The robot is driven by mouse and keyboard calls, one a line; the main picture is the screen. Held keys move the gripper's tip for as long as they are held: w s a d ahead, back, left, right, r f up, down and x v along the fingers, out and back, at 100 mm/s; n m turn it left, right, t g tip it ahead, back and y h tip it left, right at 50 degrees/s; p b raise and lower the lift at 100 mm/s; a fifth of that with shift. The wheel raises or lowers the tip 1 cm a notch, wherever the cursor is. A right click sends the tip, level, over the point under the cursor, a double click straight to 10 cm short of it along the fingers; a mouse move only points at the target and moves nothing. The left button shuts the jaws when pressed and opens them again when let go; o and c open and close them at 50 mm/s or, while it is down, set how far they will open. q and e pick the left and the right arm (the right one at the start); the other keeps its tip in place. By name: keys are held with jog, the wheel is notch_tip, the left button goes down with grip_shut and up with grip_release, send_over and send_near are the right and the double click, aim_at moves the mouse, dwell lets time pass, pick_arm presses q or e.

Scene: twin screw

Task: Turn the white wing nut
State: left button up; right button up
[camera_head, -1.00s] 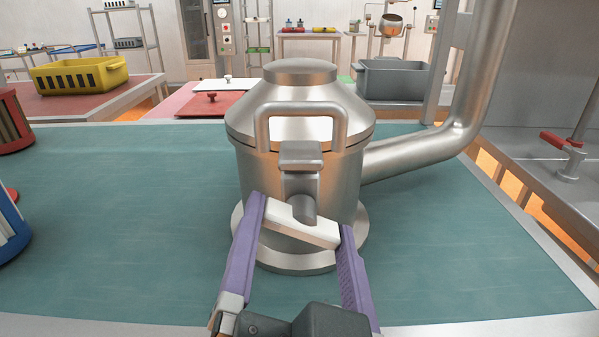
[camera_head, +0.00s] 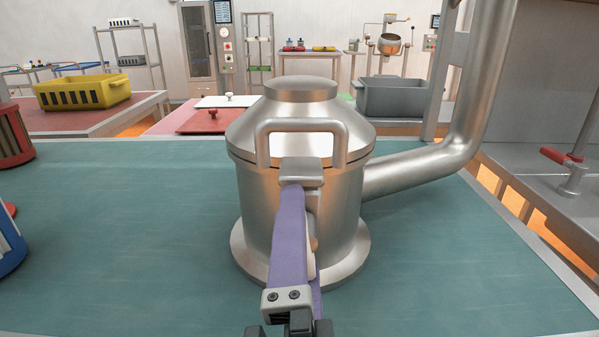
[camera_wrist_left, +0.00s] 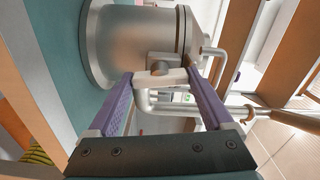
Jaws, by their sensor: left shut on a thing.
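A round metal vessel (camera_head: 255,200) with a lid and looped handle stands on a teal table. The white wing nut (camera_head: 312,262) is on its front, nearly upright and mostly hidden behind a purple finger. In the left wrist view the white wing nut (camera_wrist_left: 160,78) spans between the two purple fingertips. My left gripper (camera_head: 300,205) is shut on the wing nut, rolled so that its fingers line up one behind the other in the head view. It also shows in the left wrist view (camera_wrist_left: 163,84). My right gripper is in neither view.
A thick metal pipe (camera_head: 430,165) leaves the vessel to the right. A red-handled fitting (camera_head: 563,158) sits at the far right. Blue (camera_head: 10,245) and red (camera_head: 12,137) round items stand at the left edge. The teal table (camera_head: 130,230) is clear left of the vessel.

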pick_arm(q)
jog(key=m+p, duration=0.3)
jog(key=m, duration=0.8)
jog(key=shift+m, duration=0.3)
dwell(0.4)
jog(key=o, duration=1.1)
jog(key=shift+o, duration=0.2)
jog(key=s, duration=1)
jog(key=shift+b, duration=0.4)
